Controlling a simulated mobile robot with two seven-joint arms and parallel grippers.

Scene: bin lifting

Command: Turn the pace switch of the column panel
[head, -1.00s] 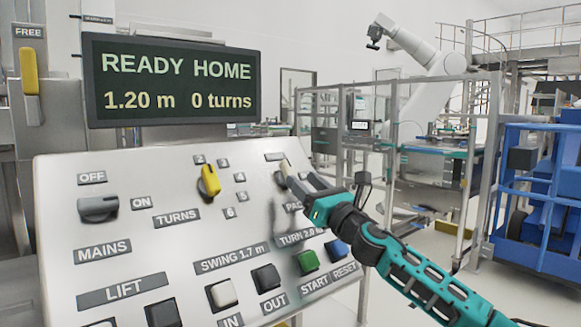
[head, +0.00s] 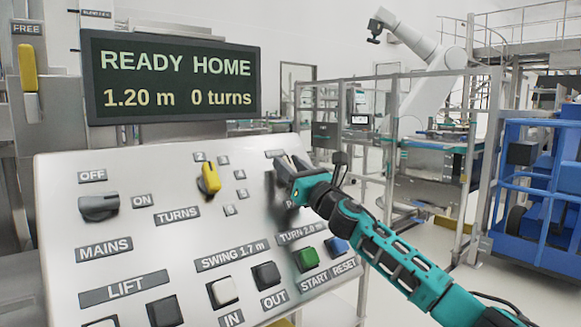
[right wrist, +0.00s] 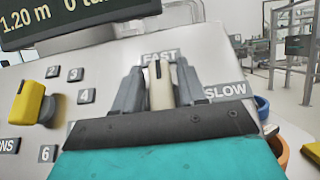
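The pace switch (right wrist: 160,86) is a pale, cream knob at the upper right of the sloping column panel (head: 150,180). In the right wrist view its upper end points at the FAST label (right wrist: 159,57); the SLOW label (right wrist: 225,90) is to its right. My right gripper (head: 281,166) is at the switch, with one grey finger on each side of the knob. In the right wrist view the fingers (right wrist: 160,88) lie close against its sides and look shut on it. The gripper hides much of the switch in the head view. My left gripper is not in view.
A yellow turns knob (head: 209,180) is left of my gripper. The grey mains switch (head: 99,207) is farther left. Green (head: 306,258) and blue (head: 337,246) buttons are below my right forearm. The display (head: 172,78) reads READY HOME, 1.20 m, 0 turns.

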